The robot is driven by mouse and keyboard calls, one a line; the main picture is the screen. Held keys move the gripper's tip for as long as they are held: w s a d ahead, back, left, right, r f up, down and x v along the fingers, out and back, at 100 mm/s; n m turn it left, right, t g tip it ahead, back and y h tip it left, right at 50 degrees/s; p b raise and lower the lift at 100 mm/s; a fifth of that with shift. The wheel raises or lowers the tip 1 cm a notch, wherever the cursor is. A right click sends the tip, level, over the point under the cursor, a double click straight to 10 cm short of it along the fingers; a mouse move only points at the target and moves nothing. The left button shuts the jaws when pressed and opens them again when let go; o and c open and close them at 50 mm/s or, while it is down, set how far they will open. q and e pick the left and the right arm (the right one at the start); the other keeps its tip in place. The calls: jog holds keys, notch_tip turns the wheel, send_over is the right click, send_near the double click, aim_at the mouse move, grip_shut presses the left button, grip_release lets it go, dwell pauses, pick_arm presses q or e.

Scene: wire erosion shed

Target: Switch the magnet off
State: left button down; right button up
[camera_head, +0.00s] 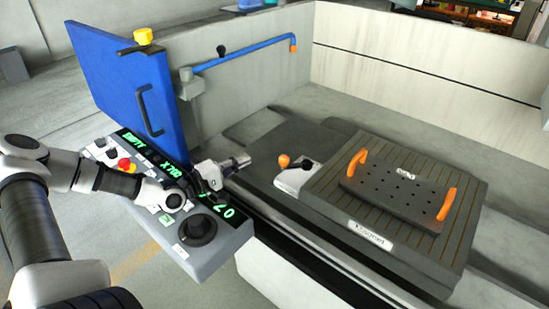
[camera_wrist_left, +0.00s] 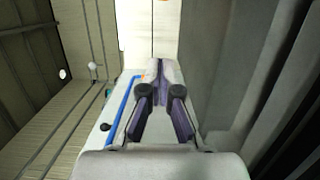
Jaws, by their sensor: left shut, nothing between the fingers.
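The magnet (camera_head: 330,210) is a dark slotted block with a white label on its front, on the machine bed. A black lever with an orange knob (camera_head: 284,161) stands on the light-grey housing (camera_head: 293,180) at its left end. A dark perforated plate (camera_head: 397,193) with two orange handles lies on top. My left gripper (camera_head: 240,162) is shut and empty, to the left of the orange knob and apart from it, above the control panel's edge. The closed fingers also show in the left wrist view (camera_wrist_left: 158,88). My right gripper is in neither view.
A control panel (camera_head: 222,256) with green readouts, a red button and a black dial lies under my left arm. A blue door (camera_head: 128,75) with a black handle stands behind it. A blue pipe (camera_head: 240,54) runs along the tank wall. The bed around the lever looks clear.

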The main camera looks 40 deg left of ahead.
pick_arm(q)
jog(key=b+x, duration=0.4)
jog(key=x, duration=0.1)
jog(key=shift+d+f, duration=0.1)
jog(key=shift+f, duration=0.25)
jog(key=b+x, duration=0.1)
jog(key=x, duration=0.3)
jog(key=shift+w+d+r, duration=0.1)
jog(key=shift+w+r, duration=0.05)
jog(key=shift+w, duration=0.25)
jog(key=s+d, duration=0.2)
jog(key=shift+s+d+r+p, duration=0.15)
jog(key=shift+d+r+p, duration=0.05)
jog(key=shift+d+p, duration=0.2)
jog(key=shift+s+d, duration=0.1)
jog(key=shift+s, duration=0.1)
jog(key=shift+w+f, duration=0.1)
